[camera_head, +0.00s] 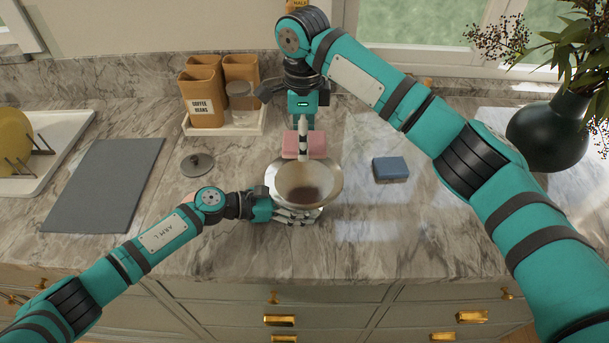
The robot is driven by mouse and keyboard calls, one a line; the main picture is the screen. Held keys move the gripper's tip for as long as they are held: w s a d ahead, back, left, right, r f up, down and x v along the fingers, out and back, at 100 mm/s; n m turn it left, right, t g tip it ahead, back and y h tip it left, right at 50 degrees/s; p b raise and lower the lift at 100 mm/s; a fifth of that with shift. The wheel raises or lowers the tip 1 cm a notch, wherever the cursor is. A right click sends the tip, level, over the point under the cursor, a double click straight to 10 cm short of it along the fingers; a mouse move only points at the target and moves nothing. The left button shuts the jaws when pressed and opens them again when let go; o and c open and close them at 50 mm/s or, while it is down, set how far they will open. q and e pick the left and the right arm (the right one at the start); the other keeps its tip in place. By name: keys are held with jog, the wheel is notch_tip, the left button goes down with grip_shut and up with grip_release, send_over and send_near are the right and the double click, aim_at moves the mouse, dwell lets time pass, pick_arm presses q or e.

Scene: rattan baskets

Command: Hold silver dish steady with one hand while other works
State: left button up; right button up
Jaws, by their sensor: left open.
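The silver dish (334,186) is a round, shallow bowl on the marble counter, with a brownish dark patch at the bottom of its inside. My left gripper (297,214) is open at the dish's near side, with its fingers along the lower wall; contact is hard to make out. My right gripper (303,152) points down at the dish's far rim. A pink sponge-like block (289,146) shows on both sides of its fingers. I cannot tell whether the fingers grip the block or are in front of it.
A blue sponge (390,169) lies right of the dish. A grey lid (197,164) and a dark grey mat (104,185) lie to the left. Canisters on a white tray (245,130) stand behind. A dark vase (548,134) stands at right. The front counter is clear.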

pick_arm(q)
jog(key=shift+r, duration=0.2)
jog(key=shift+a+r, duration=0.1)
jog(key=v, duration=1.1)
jog(key=shift+s+a, duration=0.1)
jog(key=shift+a, duration=0.25)
